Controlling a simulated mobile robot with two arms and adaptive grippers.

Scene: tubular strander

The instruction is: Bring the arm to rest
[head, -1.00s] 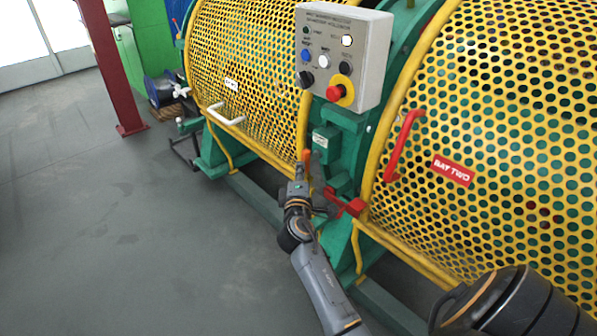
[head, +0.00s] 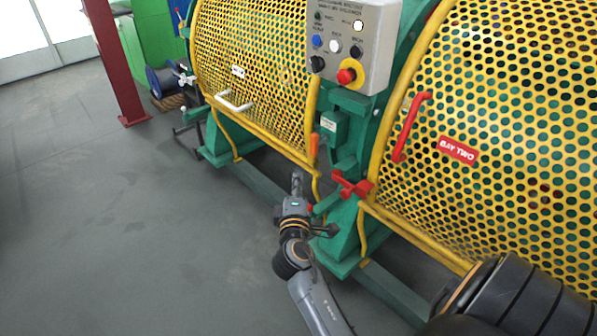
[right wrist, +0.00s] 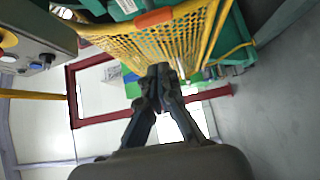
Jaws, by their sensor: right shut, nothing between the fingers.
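My right arm comes up from the bottom middle of the head view. Its gripper (head: 297,182) is shut and empty, over the grey floor in front of the green machine frame. It shows apart from the orange-tipped lever (head: 314,146) and to the left of the red handle (head: 352,187). In the right wrist view my shut gripper (right wrist: 160,76) points toward the yellow guard and the red frame, with nothing between its fingers. My left gripper is not in view.
Yellow perforated guards (head: 265,85) (head: 500,110) line the machine, with a white handle (head: 236,103) and a red handle (head: 408,125). A control box (head: 352,35) with a red stop button stands between them. A red post (head: 112,60) is at left. The left floor is clear.

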